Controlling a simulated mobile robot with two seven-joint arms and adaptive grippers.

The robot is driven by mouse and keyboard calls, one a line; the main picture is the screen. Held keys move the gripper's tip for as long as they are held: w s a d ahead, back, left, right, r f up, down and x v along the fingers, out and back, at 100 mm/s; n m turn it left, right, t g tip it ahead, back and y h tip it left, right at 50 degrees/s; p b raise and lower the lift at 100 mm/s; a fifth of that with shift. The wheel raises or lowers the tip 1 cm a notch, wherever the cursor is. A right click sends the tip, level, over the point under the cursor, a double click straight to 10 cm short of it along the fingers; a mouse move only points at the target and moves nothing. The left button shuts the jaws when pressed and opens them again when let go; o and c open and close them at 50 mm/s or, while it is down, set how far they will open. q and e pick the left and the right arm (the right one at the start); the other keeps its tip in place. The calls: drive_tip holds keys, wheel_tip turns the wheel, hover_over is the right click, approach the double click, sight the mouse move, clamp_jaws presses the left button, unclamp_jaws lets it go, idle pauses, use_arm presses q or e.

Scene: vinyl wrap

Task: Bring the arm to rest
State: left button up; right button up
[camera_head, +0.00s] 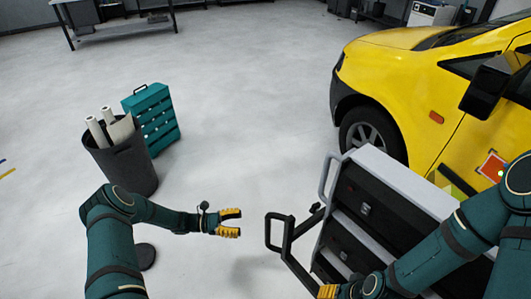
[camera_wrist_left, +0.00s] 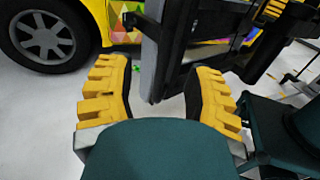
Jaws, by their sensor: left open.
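My left gripper (camera_head: 238,222) is open and empty, held out over the bare floor at the lower middle of the head view. Its two yellow fingers also stand apart in the left wrist view (camera_wrist_left: 160,70), with nothing gripped between them. The left arm (camera_head: 160,213) comes in from the lower left, its forearm roughly level. My right arm (camera_head: 440,262) comes in from the lower right, in front of the cart. Yellow of my right gripper (camera_head: 327,291) shows at the bottom edge, mostly cut off, so its opening cannot be told.
A drawer cart (camera_head: 405,183) with a dark handle (camera_head: 290,240) stands just right of my left gripper. A yellow car (camera_head: 400,85) is behind it. A dark bin (camera_head: 125,165) with rolls and a teal case (camera_head: 153,118) stand left. The middle floor is clear.

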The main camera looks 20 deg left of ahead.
use_arm(q)
drive_tip(key=s+d+f+m+g+y, duration=0.3)
drive_tip(key=s+d+m+g+y, duration=0.4)
drive_tip(key=s+d+m, duration=0.4)
drive_tip(key=s+d+r+m+t+y, duration=0.3)
drive_tip(key=s+r+m+y, duration=0.3)
drive_tip(key=s+r+m, duration=0.1)
drive_tip(key=shift+d+m, duration=0.4)
drive_tip(key=shift+m, duration=0.5)
drive_tip(key=shift+c, duration=0.5)
drive_tip(key=shift+r, duration=0.15)
